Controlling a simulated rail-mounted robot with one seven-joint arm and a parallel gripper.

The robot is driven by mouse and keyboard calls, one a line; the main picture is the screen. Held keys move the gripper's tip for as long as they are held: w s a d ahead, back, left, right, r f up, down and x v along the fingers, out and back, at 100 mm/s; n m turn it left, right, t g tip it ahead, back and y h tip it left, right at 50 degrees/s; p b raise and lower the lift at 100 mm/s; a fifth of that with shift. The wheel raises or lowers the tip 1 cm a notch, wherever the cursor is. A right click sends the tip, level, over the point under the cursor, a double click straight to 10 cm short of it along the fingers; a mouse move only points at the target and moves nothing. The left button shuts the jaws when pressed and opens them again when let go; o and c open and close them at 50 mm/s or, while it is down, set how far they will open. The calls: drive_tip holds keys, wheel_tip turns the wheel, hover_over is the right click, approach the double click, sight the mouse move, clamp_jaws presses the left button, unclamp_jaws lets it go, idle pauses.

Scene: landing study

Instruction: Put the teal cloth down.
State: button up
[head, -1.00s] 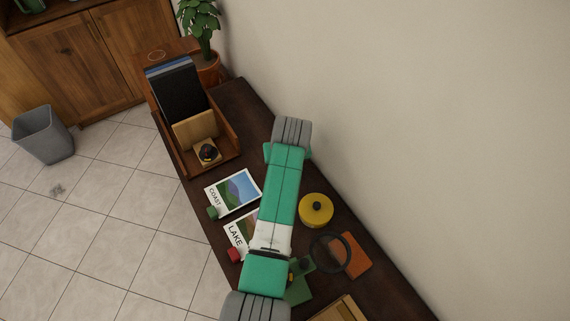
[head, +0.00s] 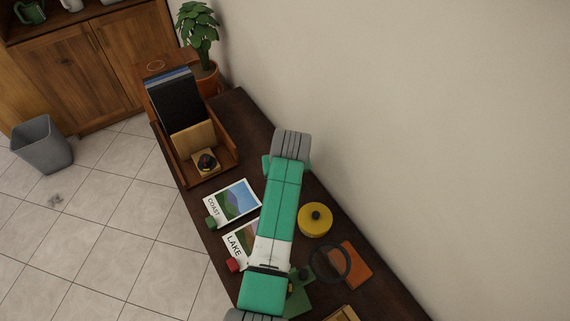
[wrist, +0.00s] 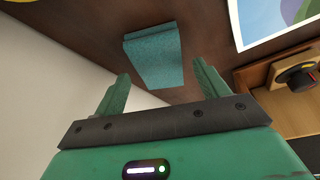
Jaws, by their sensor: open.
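The teal cloth (wrist: 154,58) shows in the wrist view as a flat, folded piece on the dark brown desk top. My gripper (wrist: 160,69) is open, with one finger to each side of the cloth's near end in the picture. Neither finger visibly touches the cloth, and the gap in depth is hard to tell. In the head view my arm covers this part of the desk, so the cloth and my fingers are hidden there.
The desk (head: 228,115) runs along a bare wall. A wooden organizer (head: 226,165), coast card (head: 232,203), lake card (head: 240,243), yellow pot (head: 315,222), black ring (head: 313,262) and orange book (head: 357,268) stand around my arm. A grey bin (head: 40,145) is on the floor.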

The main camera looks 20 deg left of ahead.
drive_tip(key=p+v, duration=0.2)
drive_tip(key=v, duration=0.8)
drive_tip(key=shift+p, duration=0.35)
